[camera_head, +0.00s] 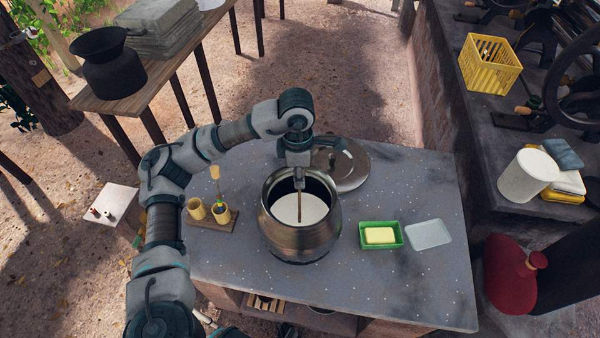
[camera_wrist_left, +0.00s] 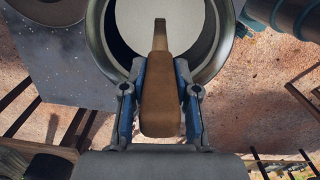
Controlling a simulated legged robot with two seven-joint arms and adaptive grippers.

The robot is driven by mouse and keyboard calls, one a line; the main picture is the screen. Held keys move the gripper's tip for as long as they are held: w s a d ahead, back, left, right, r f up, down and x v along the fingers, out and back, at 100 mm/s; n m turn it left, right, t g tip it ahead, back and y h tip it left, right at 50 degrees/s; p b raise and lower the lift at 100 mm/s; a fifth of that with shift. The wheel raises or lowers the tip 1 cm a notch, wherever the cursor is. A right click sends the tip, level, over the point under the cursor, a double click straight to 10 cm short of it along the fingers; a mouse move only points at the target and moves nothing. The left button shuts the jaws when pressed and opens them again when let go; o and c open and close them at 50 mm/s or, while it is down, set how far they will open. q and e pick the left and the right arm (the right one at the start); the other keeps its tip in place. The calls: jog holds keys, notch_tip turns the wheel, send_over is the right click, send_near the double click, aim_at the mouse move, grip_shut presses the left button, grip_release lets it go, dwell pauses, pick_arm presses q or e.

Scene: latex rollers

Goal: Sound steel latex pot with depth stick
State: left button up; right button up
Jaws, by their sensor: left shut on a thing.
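The steel latex pot (camera_head: 290,238) stands upright on the grey speckled table, open, with white latex (camera_head: 312,207) inside. My left gripper (camera_head: 299,182) is above the pot mouth, shut on the depth stick (camera_head: 299,205). The stick points down into the pot. In the left wrist view the brown wooden handle of the stick (camera_wrist_left: 160,100) sits between the two fingers (camera_wrist_left: 160,95), over the pot's mouth and the white latex. Whether the stick's tip touches the bottom is hidden. My right gripper does not show. The pot's round steel lid (camera_head: 345,168) lies behind the pot.
On the table (camera_head: 420,290), a wooden holder with bamboo cups (camera_head: 220,213) stands left of the pot. A green tray (camera_head: 366,243) with a yellow block and a pale flat tray (camera_head: 429,234) lie to the right. The front right of the table is clear.

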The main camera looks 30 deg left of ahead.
pick_arm(q)
jog(key=shift+f+b, duration=0.45)
jog(key=shift+f, duration=0.15)
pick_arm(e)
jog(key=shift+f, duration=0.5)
